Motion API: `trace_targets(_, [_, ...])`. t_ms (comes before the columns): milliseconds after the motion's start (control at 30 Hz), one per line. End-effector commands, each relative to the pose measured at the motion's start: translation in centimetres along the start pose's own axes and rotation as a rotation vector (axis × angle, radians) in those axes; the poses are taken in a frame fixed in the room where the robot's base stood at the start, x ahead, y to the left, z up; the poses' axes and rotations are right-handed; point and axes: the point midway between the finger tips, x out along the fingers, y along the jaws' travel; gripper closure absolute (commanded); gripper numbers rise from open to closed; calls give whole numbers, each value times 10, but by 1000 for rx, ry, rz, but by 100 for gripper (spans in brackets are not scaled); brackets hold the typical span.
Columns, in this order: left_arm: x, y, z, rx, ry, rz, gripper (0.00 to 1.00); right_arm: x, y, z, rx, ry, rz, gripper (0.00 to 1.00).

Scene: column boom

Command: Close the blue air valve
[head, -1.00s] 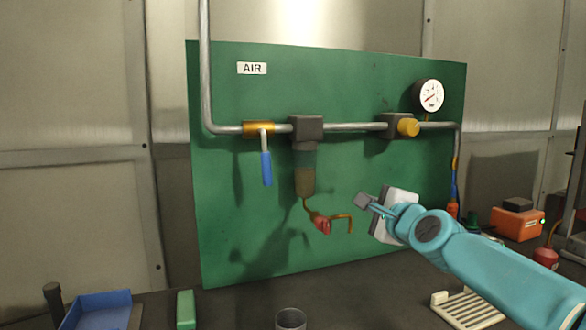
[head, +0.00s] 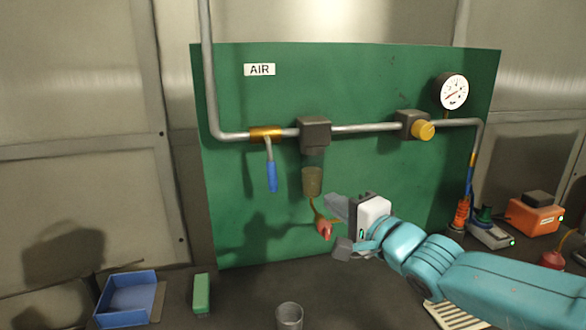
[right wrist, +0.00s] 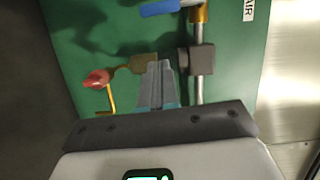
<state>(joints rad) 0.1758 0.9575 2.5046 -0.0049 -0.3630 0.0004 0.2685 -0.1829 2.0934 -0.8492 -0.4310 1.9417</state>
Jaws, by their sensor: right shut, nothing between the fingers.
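The blue air valve handle (head: 272,176) hangs straight down from the brass valve body (head: 266,133) on the grey pipe, under the AIR label. In the right wrist view the blue handle (right wrist: 160,8) is at the top edge, partly cut off, beside the brass valve body (right wrist: 199,14). My right gripper (head: 335,226) is in front of the panel, right of and below the handle and apart from it. In the right wrist view its fingers (right wrist: 156,84) are together with nothing between them. My left gripper is not in view.
The filter bowl (head: 312,181) and red drain tap (head: 324,229) hang close to my right gripper. A regulator with a yellow knob (head: 423,130) and a gauge (head: 452,91) are to the right. A blue tray (head: 130,298), green block (head: 201,292) and cup (head: 289,316) stand on the bench.

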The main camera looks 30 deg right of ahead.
Motion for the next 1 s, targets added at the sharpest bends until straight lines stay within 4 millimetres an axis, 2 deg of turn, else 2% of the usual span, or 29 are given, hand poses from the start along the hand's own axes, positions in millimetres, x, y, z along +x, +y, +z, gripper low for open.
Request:
trace_targets(167, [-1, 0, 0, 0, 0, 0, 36, 13, -2, 1, 3, -3, 0, 100])
trace_targets(600, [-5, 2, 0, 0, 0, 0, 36, 103, -3, -3, 2, 0, 0, 100])
trace_targets(733, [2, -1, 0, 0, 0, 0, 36, 116, -1, 13, 4, -3, -2, 100])
trace_targets(1000, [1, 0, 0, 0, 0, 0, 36, 128, -3, 24, 2, 1, -1, 100])
